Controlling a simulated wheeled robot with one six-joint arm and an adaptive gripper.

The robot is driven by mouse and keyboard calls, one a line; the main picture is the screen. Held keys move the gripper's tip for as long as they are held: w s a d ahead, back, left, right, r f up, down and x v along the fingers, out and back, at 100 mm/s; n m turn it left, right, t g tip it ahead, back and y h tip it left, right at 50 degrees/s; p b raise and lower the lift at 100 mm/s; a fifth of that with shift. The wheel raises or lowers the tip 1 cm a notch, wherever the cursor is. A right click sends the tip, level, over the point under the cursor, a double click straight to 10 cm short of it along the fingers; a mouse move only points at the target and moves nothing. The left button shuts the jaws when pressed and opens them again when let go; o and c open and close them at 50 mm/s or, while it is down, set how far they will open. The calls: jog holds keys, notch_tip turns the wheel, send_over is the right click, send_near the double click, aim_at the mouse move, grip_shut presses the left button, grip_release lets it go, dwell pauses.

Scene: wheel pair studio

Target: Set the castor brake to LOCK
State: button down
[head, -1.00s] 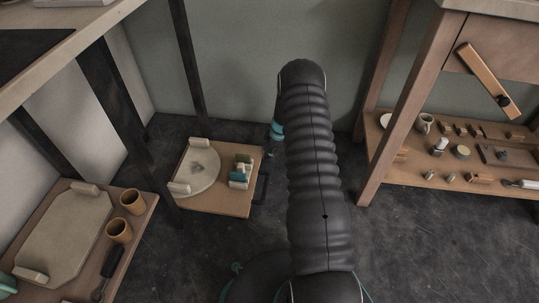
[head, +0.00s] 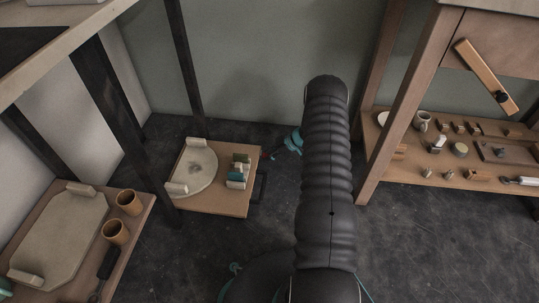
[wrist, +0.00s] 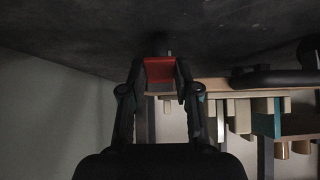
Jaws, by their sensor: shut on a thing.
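A red tab (wrist: 160,70) sits between the two fingers of my gripper (wrist: 158,84) in the wrist view. It looks like the castor brake, and my gripper is shut on it. In the head view my gripper (head: 289,143) shows as teal and dark parts low behind my arm, just right of the low wooden platform (head: 222,203). A small reddish bit (head: 271,154) shows there at the platform's right edge. The wheel and any LOCK marking cannot be made out.
The platform carries a pale round board (head: 196,171) and several small blocks (head: 238,170). A black loop (head: 261,187) stands at its right side. A shelf with small parts (head: 460,150) is at right. A tray with two cups (head: 115,231) is at left. Dark floor lies between.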

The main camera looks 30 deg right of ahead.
dwell(0.4)
jog(key=c, duration=0.8)
grip_release()
jog(key=shift+c, duration=0.2)
jog(key=v, duration=1.2)
jog(key=shift+d+f, duration=0.1)
